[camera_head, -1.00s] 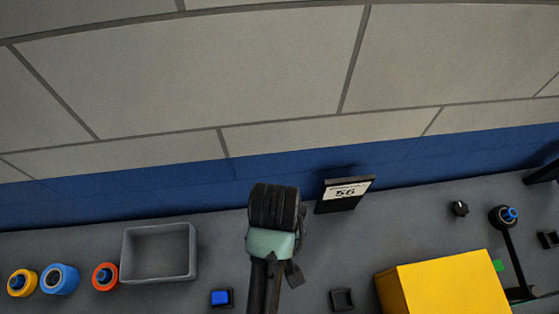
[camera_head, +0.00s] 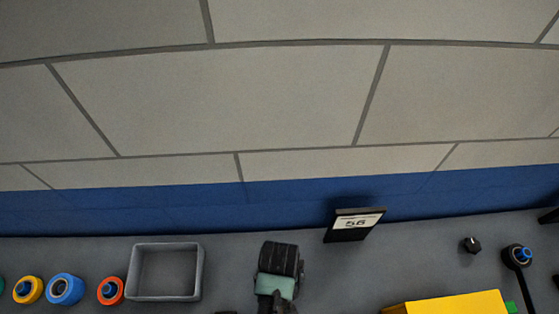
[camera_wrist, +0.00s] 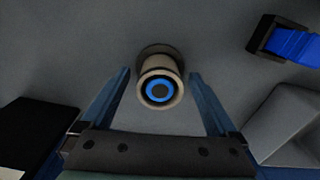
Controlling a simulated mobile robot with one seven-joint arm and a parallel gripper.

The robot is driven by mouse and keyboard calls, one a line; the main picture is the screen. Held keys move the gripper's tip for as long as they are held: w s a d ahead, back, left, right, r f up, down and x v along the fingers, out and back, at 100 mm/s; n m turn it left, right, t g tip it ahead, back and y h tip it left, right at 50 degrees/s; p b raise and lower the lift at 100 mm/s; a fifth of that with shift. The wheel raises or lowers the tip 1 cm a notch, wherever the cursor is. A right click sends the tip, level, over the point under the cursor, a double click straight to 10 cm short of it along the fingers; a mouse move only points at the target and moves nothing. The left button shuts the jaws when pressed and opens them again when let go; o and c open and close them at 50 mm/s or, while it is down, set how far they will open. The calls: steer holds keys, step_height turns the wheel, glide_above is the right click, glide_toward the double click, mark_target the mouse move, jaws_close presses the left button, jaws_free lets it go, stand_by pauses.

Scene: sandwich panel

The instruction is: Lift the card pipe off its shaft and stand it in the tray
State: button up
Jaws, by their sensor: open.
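The card pipe (camera_wrist: 160,64), a pale beige tube, stands in the wrist view with a blue ring and dark centre (camera_wrist: 159,90), likely its shaft, showing inside its mouth. My gripper (camera_wrist: 158,78) is open, with one finger on each side of the pipe and visible gaps between. In the head view my wrist (camera_head: 277,270) hides the pipe and fingers. The grey tray (camera_head: 165,298) stands to the left of my wrist and looks empty. Its side also shows at the right of the wrist view (camera_wrist: 288,128).
Orange (camera_head: 111,291), blue (camera_head: 65,288) and yellow (camera_head: 28,289) rings sit left of the tray. A numbered sign (camera_head: 355,223) stands right of my wrist. A yellow box (camera_head: 450,304), a black knob (camera_head: 470,245) and a blue-tipped lever (camera_head: 518,255) are farther right.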

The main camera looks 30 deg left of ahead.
steer(key=c, duration=1.4)
steer(key=shift+r, duration=0.1)
steer(key=shift+c, duration=0.2)
step_height(320, 180, up, 10)
steer(key=shift+f, duration=0.1)
